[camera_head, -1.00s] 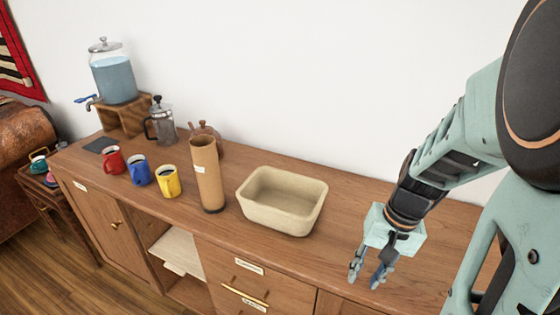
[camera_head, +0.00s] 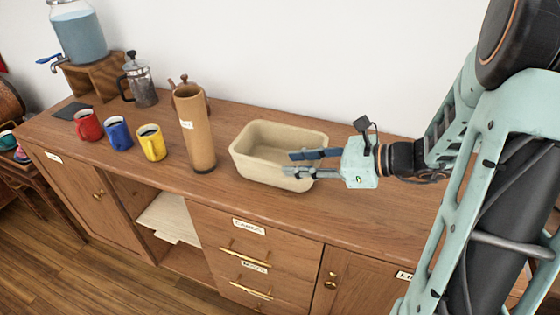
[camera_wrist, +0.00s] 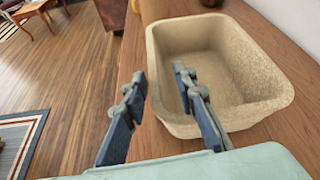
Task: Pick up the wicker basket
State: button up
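The wicker basket (camera_head: 252,168) is a beige, open, rectangular tub with rounded corners. It stands upright and empty on the wooden sideboard (camera_head: 365,215). My gripper (camera_head: 288,163) reaches in from the right, level, over the basket's right part. Its two fingers are spread apart with nothing between them that I can see gripped. In the wrist view, one finger of my gripper (camera_wrist: 159,72) overlaps the inside of the basket (camera_wrist: 268,82) and the other lies outside its near long wall. I cannot tell whether either finger touches the wall. My fingers hide part of the basket's front right.
A tall brown cylinder (camera_head: 196,130) stands close left of the basket. Further left are a yellow mug (camera_head: 151,145), a blue mug (camera_head: 119,135), a red mug (camera_head: 88,126), a French press (camera_head: 138,80) and a water dispenser (camera_head: 78,35). The white wall is behind.

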aim_at(276, 175)
jog(key=x, duration=0.4)
jog(key=b+x, duration=0.1)
jog(key=x, duration=0.1)
jog(key=shift+s+f, duration=0.4)
jog(key=shift+w+a+f, duration=0.1)
jog(key=shift+w+a, duration=0.1)
jog(key=shift+a, duration=0.15)
grip_shut()
